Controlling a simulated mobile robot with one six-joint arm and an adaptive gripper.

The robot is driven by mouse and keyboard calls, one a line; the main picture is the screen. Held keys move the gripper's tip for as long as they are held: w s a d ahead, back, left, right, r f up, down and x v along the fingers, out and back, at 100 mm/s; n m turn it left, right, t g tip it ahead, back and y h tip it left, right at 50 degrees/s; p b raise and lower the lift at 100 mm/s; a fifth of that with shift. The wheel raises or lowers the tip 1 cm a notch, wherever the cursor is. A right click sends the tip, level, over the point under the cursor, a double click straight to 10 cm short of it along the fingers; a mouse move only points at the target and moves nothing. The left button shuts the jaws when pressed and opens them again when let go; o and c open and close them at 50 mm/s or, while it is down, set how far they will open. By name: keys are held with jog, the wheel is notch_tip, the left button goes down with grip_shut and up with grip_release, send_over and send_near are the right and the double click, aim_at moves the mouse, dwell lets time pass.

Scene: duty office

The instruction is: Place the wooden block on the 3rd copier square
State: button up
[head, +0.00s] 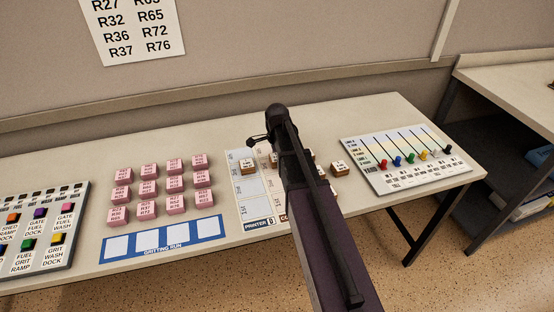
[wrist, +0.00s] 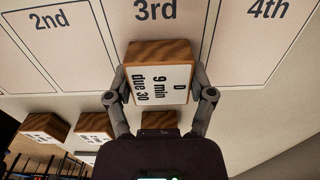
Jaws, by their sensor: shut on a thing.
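My gripper (wrist: 160,76) is shut on a wooden block (wrist: 162,88) with a white top label reading "D 9 min due 30". In the wrist view the block is at the near part of the copier square marked "3rd" (wrist: 156,28), between the fingers. I cannot tell whether it touches the surface. The "2nd" square (wrist: 45,42) is to the left and the "4th" square (wrist: 262,45) to the right. In the head view my arm hides most of the copier strip (head: 284,217) and the held block.
Other wooden blocks (wrist: 45,127) lie on the table near the gripper. One block (head: 248,166) sits on the printer strip (head: 247,205), another (head: 338,168) right of my arm. Pink blocks (head: 147,187) stand left; a board with coloured sliders (head: 408,160) lies right.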

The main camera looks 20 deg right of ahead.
jog(key=shift+f, duration=0.15)
jog(key=o, duration=1.2)
notch_tip(320, 180, up, 12)
jog(key=p, duration=1.2)
jog(key=shift+s, duration=0.1)
jog(key=s+a+n, duration=0.3)
jog(key=s+n, duration=0.5)
jog(key=n, duration=0.1)
jog(key=s+a+n, duration=0.4)
jog(key=s+n, duration=0.5)
jog(key=shift+s+a, duration=0.2)
jog(key=shift+a, duration=0.05)
